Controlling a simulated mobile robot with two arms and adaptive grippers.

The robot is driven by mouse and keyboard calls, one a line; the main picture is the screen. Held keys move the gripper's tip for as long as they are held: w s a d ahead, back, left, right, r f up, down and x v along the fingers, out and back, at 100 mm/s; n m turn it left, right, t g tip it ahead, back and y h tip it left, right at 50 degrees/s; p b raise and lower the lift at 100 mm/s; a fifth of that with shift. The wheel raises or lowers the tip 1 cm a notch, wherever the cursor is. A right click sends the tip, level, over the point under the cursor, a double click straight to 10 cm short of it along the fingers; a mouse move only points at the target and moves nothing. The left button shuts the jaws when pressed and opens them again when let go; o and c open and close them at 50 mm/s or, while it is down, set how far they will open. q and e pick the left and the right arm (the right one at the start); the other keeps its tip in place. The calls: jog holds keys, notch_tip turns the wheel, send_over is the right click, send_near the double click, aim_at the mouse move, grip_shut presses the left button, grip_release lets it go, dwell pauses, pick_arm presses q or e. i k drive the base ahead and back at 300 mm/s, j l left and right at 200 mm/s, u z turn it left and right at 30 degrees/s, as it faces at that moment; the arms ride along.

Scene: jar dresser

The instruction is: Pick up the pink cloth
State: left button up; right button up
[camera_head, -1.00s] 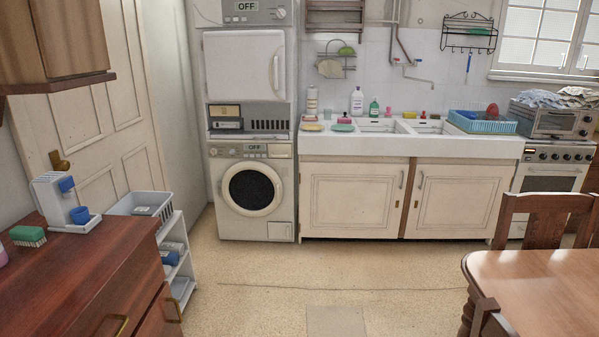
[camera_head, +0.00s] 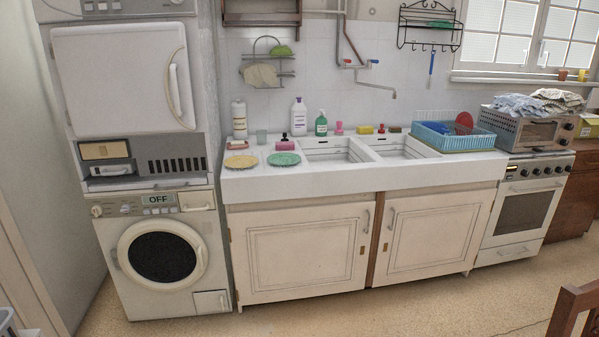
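I cannot make out a clearly pink cloth. Two crumpled cloths lie on top of the toaster oven at the right: a pale blue-grey cloth (camera_head: 520,105) and a cream patterned cloth (camera_head: 558,100). Neither of my grippers is in view.
The white sink counter (camera_head: 262,183) stands ahead, with cupboards below. A washing machine (camera_head: 160,255) is on the left. A blue dish rack (camera_head: 452,140) and the toaster oven (camera_head: 530,130) above the cooker are on the right. A wooden chair (camera_head: 575,315) occupies the lower right corner.

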aim_at(280, 145)
jog(key=i+l+u, duration=0.15)
jog(key=i+l, duration=0.3)
jog(key=i, duration=0.25)
jog(key=i+l+u, duration=0.15)
jog(key=i+l, duration=0.4)
jog(key=i, duration=0.1)
